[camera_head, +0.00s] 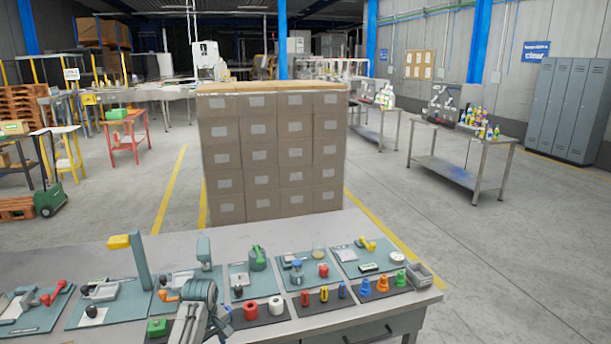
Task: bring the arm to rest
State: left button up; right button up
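A grey arm-like assembly (200,291) stands up at the bottom edge, left of centre, in front of the bench. It looks like part of my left arm. Its lower part is cut off by the frame, and I cannot make out whether its fingers are apart or closed. I see nothing held in it. My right arm and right gripper do not show.
A grey workbench (345,228) with several teal tool mats crosses the foreground. Red and white rolls (276,305), coloured cones (383,284) and a grey bin (419,275) crowd it. A tall stack of brown cartons (275,155) stands behind.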

pick_arm(q)
jog(key=s+a+f+m+t, duration=0.1)
jog(key=s+f+m, duration=0.25)
jog(key=s, duration=0.75)
jog(key=s+a+f+m, duration=0.2)
jog(key=s+f, duration=0.2)
jog(key=s, duration=0.7)
jog(key=s+r+m+t, duration=0.1)
jog(key=s+r+m, duration=0.25)
jog(key=s, duration=0.65)
jog(key=s+r+m+t, duration=0.15)
jog(key=s+r, duration=0.25)
jog(key=s, duration=0.7)
notch_tip(320, 180, down, 34)
jog(key=a+g+b, duration=0.2)
jog(key=b, duration=0.1)
jog(key=s+a+f+g+b, duration=0.1)
jog(key=s+f, duration=1.7)
jog(key=f, duration=0.2)
jog(key=shift+s+y, duration=0.15)
jog(key=shift+y, duration=0.15)
